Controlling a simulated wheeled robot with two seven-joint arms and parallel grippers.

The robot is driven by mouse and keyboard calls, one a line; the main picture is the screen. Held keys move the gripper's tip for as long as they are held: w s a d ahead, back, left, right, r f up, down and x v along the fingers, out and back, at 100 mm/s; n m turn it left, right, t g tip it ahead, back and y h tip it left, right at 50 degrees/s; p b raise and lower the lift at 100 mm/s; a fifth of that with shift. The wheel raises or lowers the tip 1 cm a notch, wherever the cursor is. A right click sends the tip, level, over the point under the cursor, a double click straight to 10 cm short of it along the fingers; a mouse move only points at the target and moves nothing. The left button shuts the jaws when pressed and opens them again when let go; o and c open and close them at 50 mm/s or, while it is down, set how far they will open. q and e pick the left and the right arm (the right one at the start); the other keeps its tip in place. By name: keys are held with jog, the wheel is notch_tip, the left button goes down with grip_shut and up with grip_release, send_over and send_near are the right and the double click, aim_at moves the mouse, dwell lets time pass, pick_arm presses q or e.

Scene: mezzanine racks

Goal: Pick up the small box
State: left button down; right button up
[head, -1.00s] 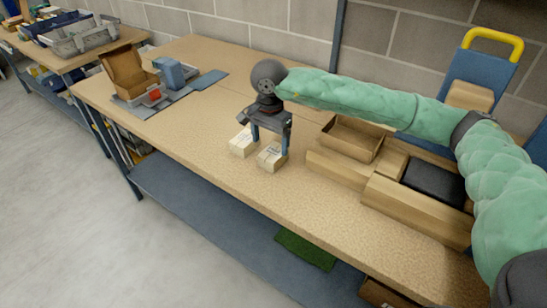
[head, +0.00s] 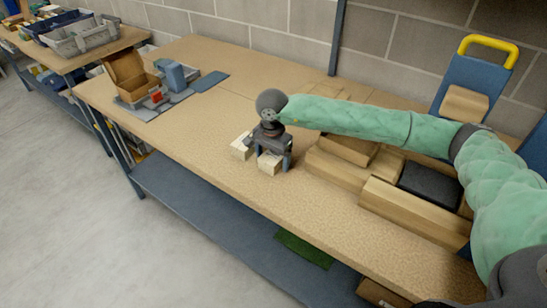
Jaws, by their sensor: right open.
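Two small boxes stand on the wooden table (head: 215,120). One small box (head: 241,147) is on the left, and another small box (head: 269,164) is nearer the front edge. My right gripper (head: 272,164) points down over the front small box, low at table height. Its fingers are open, one on each side of that box, and it hides the box's upper rear part. I cannot tell whether the fingers touch it. My left gripper is not in view.
An open cardboard box (head: 130,75) stands at the table's far left beside a blue-grey object (head: 172,73). Several cardboard boxes (head: 412,211) and a black item (head: 430,183) crowd the right. The front of the table is clear.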

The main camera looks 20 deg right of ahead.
jog(key=shift+f, duration=0.1)
jog(key=c, duration=0.9)
jog(key=shift+c, duration=1)
